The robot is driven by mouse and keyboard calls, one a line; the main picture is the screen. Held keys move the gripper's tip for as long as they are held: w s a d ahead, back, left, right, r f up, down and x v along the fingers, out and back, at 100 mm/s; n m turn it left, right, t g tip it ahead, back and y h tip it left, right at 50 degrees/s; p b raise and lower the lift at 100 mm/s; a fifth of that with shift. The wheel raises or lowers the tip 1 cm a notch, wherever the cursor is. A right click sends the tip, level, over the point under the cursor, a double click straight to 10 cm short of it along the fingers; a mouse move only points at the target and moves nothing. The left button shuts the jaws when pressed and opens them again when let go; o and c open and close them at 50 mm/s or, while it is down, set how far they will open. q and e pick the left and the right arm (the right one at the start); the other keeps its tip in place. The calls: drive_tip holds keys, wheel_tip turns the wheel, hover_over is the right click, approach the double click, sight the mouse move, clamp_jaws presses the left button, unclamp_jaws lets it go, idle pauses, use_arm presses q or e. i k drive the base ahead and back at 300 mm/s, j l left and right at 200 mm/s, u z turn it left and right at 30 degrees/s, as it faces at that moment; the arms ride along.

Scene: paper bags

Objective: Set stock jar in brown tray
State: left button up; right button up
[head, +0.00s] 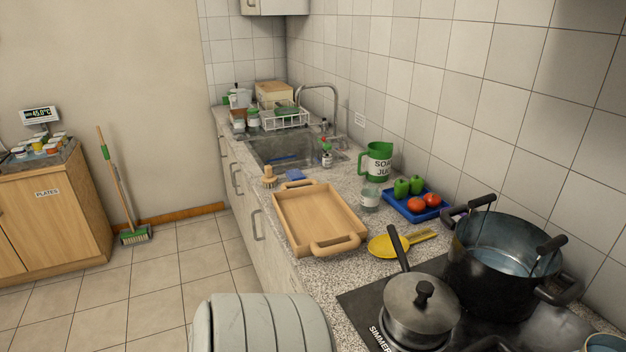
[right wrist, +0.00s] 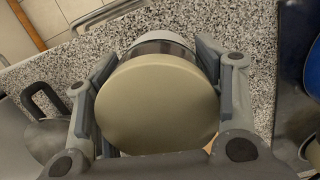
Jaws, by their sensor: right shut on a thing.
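In the right wrist view, my right gripper (right wrist: 158,100) is shut on a jar with a round, flat beige lid (right wrist: 157,104). Its fingers press on both sides of it, and the lid faces the camera. A grey rim and a dark band show beyond the lid; no label is visible, so I cannot confirm it is the stock jar. The brown tray (head: 287,221), wooden with two handles, lies empty on the counter in the head view. Neither gripper shows in the head view.
A lidded saucepan (head: 421,303) and a big dark pot (head: 487,285) stand on the stove. The sink (head: 285,150) lies behind.

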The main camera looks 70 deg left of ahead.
sight(306, 221)
drive_tip(key=k+j+u, duration=0.1)
drive_tip(key=k+u, duration=0.2)
drive_tip(key=k, duration=0.3)
drive_tip(key=u, duration=1.5)
drive_tip(key=i+j+u, duration=0.45)
drive_tip(key=i+u, duration=0.25)
drive_tip(key=i+j, duration=0.15)
drive_tip(key=i, duration=0.5)
